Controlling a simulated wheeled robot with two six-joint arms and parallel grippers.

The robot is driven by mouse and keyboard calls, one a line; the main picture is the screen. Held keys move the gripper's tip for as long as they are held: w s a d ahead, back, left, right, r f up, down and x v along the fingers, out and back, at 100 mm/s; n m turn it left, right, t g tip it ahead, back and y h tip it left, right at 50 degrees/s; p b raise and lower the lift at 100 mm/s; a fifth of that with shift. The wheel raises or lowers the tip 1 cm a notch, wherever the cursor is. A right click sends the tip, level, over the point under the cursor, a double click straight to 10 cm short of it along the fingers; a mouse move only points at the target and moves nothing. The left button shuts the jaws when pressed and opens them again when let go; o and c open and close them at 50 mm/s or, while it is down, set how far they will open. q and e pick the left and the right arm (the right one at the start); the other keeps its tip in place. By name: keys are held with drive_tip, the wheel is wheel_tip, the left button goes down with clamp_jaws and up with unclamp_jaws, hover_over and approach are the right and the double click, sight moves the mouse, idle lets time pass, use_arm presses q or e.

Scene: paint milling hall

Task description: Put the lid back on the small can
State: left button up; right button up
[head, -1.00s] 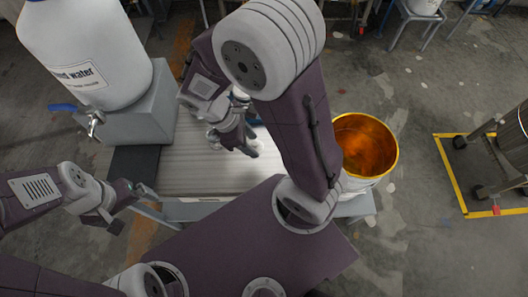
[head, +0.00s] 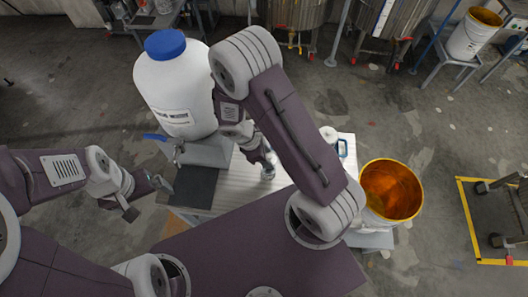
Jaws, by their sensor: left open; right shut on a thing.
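My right gripper (head: 268,168) is over the pale ribbed bench top, in front of the big water jug. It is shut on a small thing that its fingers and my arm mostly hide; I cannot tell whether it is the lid. A small white round thing (head: 329,133) stands at the back right of the bench, partly behind my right arm. I cannot tell whether it is the small can. My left gripper (head: 148,197) is open and empty, left of the bench and apart from it.
The white jug (head: 172,88) with a blue cap and tap stands on a grey block at the bench's left. A large bucket with an amber inside (head: 392,190) stands right of the bench. Steel vats (head: 385,18) stand behind.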

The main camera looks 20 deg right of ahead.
drive_tip(key=shift+w+a+f+b, duration=0.2)
drive_tip(key=shift+f+b, duration=0.25)
drive_tip(key=shift+f, duration=0.15)
wheel_tip(320, 180, down, 5)
drive_tip(key=b, duration=0.4)
drive_tip(key=shift+f+b, duration=0.15)
drive_tip(key=shift+b, duration=0.25)
drive_tip(key=shift+d, duration=0.1)
drive_tip(key=shift+f, duration=0.15)
idle(0.8)
drive_tip(key=o, duration=1.9)
drive_tip(key=shift+c, duration=0.2)
